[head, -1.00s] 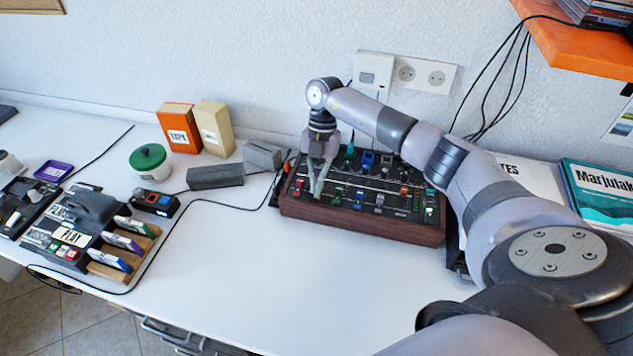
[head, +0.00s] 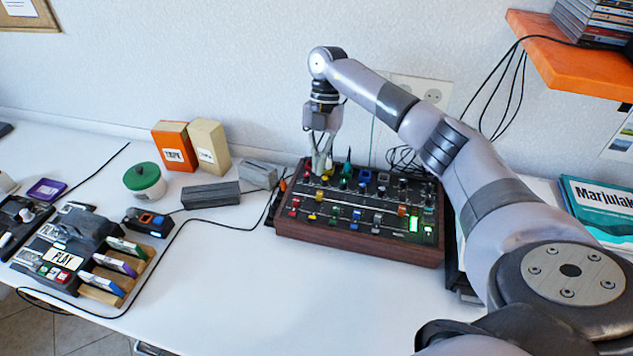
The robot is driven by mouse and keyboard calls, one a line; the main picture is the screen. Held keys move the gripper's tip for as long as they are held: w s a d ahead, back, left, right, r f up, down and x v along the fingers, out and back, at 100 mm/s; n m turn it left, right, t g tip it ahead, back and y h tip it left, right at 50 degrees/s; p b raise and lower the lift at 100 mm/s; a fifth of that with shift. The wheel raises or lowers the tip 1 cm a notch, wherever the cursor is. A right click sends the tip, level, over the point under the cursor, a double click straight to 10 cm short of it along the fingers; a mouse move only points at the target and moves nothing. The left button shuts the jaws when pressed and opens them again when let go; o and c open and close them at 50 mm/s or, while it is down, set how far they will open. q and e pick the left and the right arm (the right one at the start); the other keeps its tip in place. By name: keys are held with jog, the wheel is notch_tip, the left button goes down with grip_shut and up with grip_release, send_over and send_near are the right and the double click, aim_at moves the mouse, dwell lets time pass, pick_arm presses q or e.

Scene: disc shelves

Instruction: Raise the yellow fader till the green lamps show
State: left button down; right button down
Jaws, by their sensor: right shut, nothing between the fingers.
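The mixing desk (head: 345,236) has a dark top with wooden sides and stands at the back of the white table. A yellow cap (head: 319,195) sits in the left part of its panel and looks like the yellow fader. Another small yellow piece lies nearer the front edge. Green lamps (head: 413,224) glow at the panel's right front. My right gripper (head: 320,170) is shut and empty, pointing down above the back left of the desk, behind the yellow cap and apart from it. My left gripper is out of view.
A grey block (head: 212,195), a green-lidded jar (head: 144,181) and two upright boxes (head: 175,146) stand left of the desk. A dark cable (head: 215,223) runs across the table. An orange shelf (head: 575,65) juts out at upper right. The table in front of the desk is clear.

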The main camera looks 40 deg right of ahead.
aim_at(320, 193)
jog(key=c, duration=2.3)
grip_release()
jog(key=shift+v, duration=0.95)
jog(key=shift+o, duration=0.6)
jog(key=shift+w+d+r+n, duration=0.1)
jog(key=shift+d+n, duration=0.05)
jog(key=shift+n, duration=0.15)
jog(key=o, duration=0.4)
jog(key=n, duration=0.4)
jog(key=r+n+b, duration=0.1)
jog(key=n, duration=0.1)
jog(key=shift+h, duration=0.3)
jog(key=shift+o, duration=0.9)
jog(key=n, duration=0.5)
jog(key=shift+r+n+t+b, duration=0.3)
jog(key=shift+r+n+b, duration=0.05)
jog(key=shift+r+n, duration=0.05)
jog(key=f+n, duration=0.4)
jog(key=n, duration=0.4)
jog(key=f+n+t+h+b, duration=0.1)
jog(key=f+n, duration=0.4)
jog(key=n, duration=0.2)
jog(key=f+n+h+b, duration=0.1)
jog(key=f+n, duration=0.3)
jog(key=n, duration=0.4)
jog(key=shift+s+f+n+t, duration=0.25)
jog(key=shift+f+n+t, duration=0.05)
jog(key=shift+f+t, duration=0.1)
